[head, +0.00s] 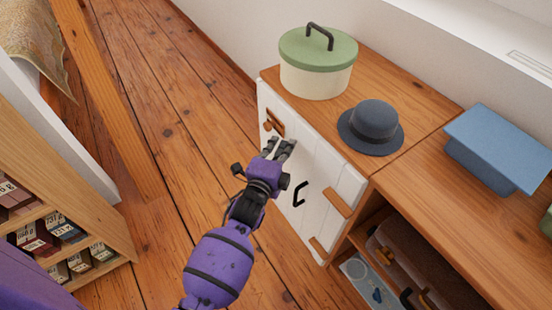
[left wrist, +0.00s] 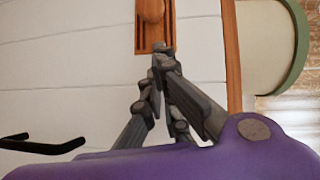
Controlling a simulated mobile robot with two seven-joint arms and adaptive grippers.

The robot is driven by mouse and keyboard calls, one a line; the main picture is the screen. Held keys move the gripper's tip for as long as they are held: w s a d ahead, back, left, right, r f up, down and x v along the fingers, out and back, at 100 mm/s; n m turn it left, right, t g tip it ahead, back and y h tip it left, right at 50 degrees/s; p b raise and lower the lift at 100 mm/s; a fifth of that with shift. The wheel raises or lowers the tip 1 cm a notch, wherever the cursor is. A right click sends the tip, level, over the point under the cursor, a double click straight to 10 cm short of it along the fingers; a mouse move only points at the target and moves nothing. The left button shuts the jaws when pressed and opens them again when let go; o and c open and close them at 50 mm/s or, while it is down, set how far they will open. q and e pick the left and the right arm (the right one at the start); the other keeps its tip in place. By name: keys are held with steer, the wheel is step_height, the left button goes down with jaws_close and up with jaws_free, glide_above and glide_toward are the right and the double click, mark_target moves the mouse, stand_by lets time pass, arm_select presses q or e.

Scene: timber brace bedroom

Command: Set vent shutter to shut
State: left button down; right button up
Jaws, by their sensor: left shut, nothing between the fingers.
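The vent shutter (head: 275,118) is a small brown wooden piece on the white cabinet door (head: 312,165), near its upper left corner. A round wooden knob (head: 267,126) sits on it. In the left wrist view the slotted vent (left wrist: 168,25) is at top centre, with the knob (left wrist: 151,10) at the picture's upper edge. My left gripper (head: 282,143) is shut and empty, its fingertips (left wrist: 159,57) just short of the vent's near end. I cannot tell whether they touch it. My right gripper is not in view.
A black door handle (head: 300,194) is below and right of the gripper. On the cabinet top stand a green-lidded pot (head: 316,75) and a grey hat (head: 371,124). A blue box (head: 498,145) is at right. Bare floor (head: 165,130) lies left of the cabinet; a bookshelf (head: 110,215) stands at lower left.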

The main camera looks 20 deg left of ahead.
mark_target(279, 129)
arm_select(q)
steer(key=shift+w+a+f, duration=0.15)
steer(key=shift+w+a, duration=0.4)
steer(key=shift+a, duration=0.05)
steer(key=shift+w+a+f, duration=0.15)
steer(key=shift+w+a, duration=0.35)
steer(key=shift+a, duration=0.1)
steer(key=shift+w+a, duration=0.45)
steer(key=shift+a, duration=0.05)
steer(key=shift+s, duration=0.1)
